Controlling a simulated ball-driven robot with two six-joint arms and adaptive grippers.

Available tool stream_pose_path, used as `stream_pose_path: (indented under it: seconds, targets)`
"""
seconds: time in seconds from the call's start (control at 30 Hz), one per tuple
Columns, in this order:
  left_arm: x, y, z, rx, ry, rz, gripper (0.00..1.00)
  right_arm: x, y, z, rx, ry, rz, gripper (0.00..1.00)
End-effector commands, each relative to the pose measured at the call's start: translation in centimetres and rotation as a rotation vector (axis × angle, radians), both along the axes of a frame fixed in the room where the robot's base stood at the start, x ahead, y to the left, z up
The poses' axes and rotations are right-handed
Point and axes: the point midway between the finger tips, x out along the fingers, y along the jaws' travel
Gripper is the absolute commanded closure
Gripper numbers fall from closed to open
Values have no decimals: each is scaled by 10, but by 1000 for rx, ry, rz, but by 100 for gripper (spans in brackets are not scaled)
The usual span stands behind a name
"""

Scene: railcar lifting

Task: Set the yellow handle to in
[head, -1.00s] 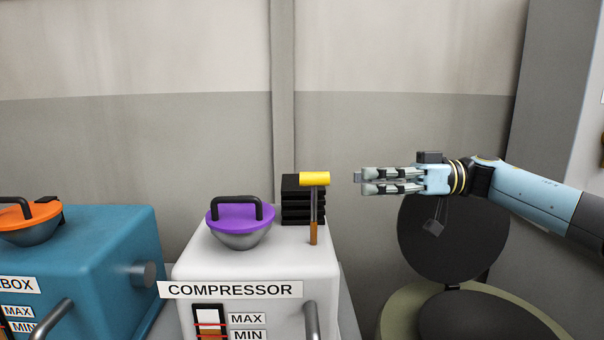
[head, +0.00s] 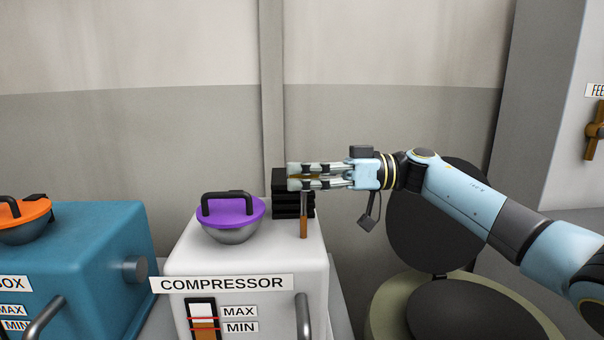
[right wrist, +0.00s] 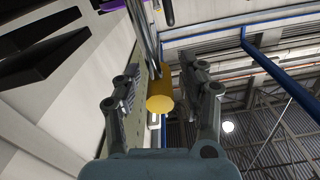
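The yellow handle is a short cylinder on top of a thin metal lever (head: 303,213) with a brown lower part, on the white compressor box. In the head view my right gripper (head: 300,177) reaches in from the right at the lever's top and hides most of the handle. In the right wrist view the yellow handle (right wrist: 160,92) lies between the two fingers of my right gripper (right wrist: 167,88), end face towards the camera. The fingers are apart, with a visible gap on the right side; contact on the left side I cannot tell. My left gripper is out of view.
Black stacked fins (head: 281,184) stand right behind the lever. A bowl with a purple lid (head: 233,212) is to its left on the compressor (head: 310,268). A blue box (head: 100,250) stands further left. A dark round seat (head: 470,308) with a backrest is below my right arm.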

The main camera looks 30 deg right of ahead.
Motion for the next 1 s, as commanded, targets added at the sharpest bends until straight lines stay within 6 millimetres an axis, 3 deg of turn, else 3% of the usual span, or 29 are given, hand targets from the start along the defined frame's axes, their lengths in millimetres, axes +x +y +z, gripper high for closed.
stream_pose_path:
  seconds: [0.03,0.3,0.67,1.0]
  targets:
    - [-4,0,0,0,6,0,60,0,0,0,0,0,0,67]
    - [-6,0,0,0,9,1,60,0,0,0,0,0,0,100]
    - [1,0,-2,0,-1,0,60,0,0,-4,0,1,0,100]
    - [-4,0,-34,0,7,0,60,0,-1,-81,1,4,-1,100]
